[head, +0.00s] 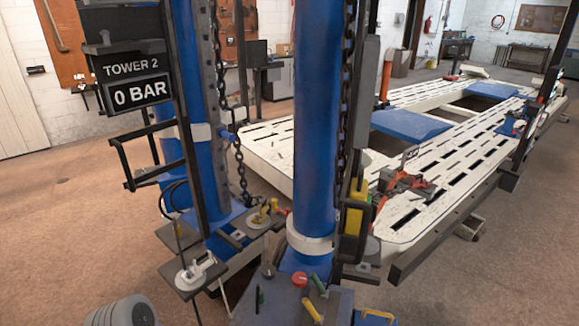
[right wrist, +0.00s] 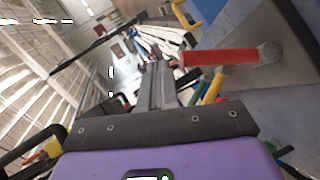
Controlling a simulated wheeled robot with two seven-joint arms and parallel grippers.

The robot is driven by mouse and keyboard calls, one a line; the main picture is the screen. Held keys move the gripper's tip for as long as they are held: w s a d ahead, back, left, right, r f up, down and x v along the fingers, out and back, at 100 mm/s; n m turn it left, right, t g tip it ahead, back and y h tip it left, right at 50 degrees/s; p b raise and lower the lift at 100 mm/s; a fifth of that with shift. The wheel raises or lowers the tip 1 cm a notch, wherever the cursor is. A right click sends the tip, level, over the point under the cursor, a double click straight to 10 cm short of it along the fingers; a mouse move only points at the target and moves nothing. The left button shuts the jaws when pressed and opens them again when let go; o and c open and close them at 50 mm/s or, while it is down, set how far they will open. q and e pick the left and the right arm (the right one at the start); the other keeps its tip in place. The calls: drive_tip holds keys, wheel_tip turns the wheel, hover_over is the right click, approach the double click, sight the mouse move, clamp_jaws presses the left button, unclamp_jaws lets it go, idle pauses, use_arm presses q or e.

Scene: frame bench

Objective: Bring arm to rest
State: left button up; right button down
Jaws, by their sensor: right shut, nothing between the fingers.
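My right gripper (right wrist: 157,75) shows in the right wrist view. Its grey fingers are together and extend from a dark plate on a purple body, with nothing between them. A red-handled lever (right wrist: 230,57) is close to the right of the fingers, and a yellow handle (right wrist: 215,85) is just below it. I cannot tell whether the fingers touch either one. Neither gripper shows in the head view, and my left gripper is in no view.
In the head view, blue columns (head: 318,130) with hanging chains stand before a white slotted frame bench (head: 270,145). A control stand with a red knob (head: 300,280) and a yellow lever (head: 312,312) is at bottom centre. A "TOWER 2, 0 BAR" display (head: 137,82) hangs upper left. Brown floor (head: 70,210) is open at left.

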drive_tip(key=s+d+f+g+y, duration=0.2)
drive_tip(key=s+d+f+g, duration=0.35)
drive_tip(key=s+f, duration=0.2)
drive_tip(key=s+a+f+m+g+y, duration=0.1)
drive_tip(key=s+a+f+m+y, duration=0.5)
drive_tip(key=s+y, duration=0.4)
drive_tip(key=shift+f+m+g+y, duration=0.4)
drive_tip(key=shift+f+y, duration=0.3)
drive_tip(key=shift+y, duration=1.1)
